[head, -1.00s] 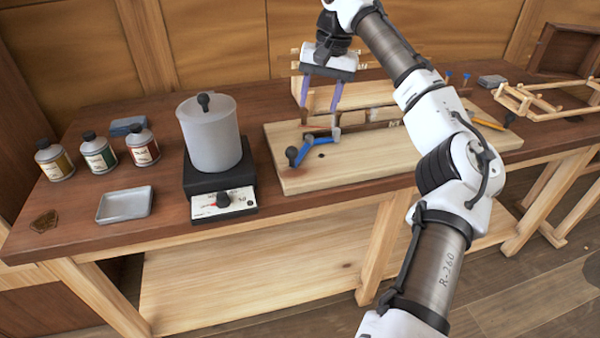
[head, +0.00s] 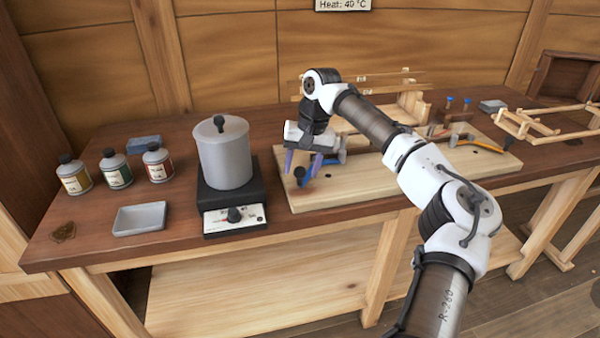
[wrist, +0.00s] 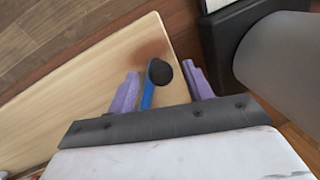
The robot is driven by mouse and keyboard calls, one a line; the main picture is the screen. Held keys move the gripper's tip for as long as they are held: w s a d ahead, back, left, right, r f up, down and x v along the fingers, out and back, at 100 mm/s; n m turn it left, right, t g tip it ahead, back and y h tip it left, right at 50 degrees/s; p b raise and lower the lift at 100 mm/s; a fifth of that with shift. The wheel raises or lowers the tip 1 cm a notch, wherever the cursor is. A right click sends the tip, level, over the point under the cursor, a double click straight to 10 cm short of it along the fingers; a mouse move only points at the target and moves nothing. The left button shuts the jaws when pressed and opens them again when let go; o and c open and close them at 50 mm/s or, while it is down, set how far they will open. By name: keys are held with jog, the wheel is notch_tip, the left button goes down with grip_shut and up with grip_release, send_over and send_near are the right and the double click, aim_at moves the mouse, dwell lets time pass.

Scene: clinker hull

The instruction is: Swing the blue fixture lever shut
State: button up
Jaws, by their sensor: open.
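The blue fixture lever (wrist: 147,94) has a round black knob (wrist: 160,72) at its end. In the wrist view the knob lies between the two purple fingers of my open gripper (wrist: 163,84), with a gap to the right finger and the left finger close beside the lever. In the head view my gripper (head: 302,178) is low over the left end of the pale wooden board (head: 350,191), and the knob (head: 299,172) shows between the fingers.
A grey pot (head: 223,160) stands on a black hotplate (head: 215,198) just left of the board. Several bottles (head: 116,170) and a grey tray (head: 139,219) are further left. A wooden frame (head: 550,124) lies at the right. The board's front left is clear.

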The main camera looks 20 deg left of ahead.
jog(key=shift+s+a+f, duration=0.1)
jog(key=shift+a+f, duration=0.05)
jog(key=shift+f, duration=0.6)
jog(key=shift+s+a+f, duration=0.1)
jog(key=shift+f, duration=0.65)
grip_shut()
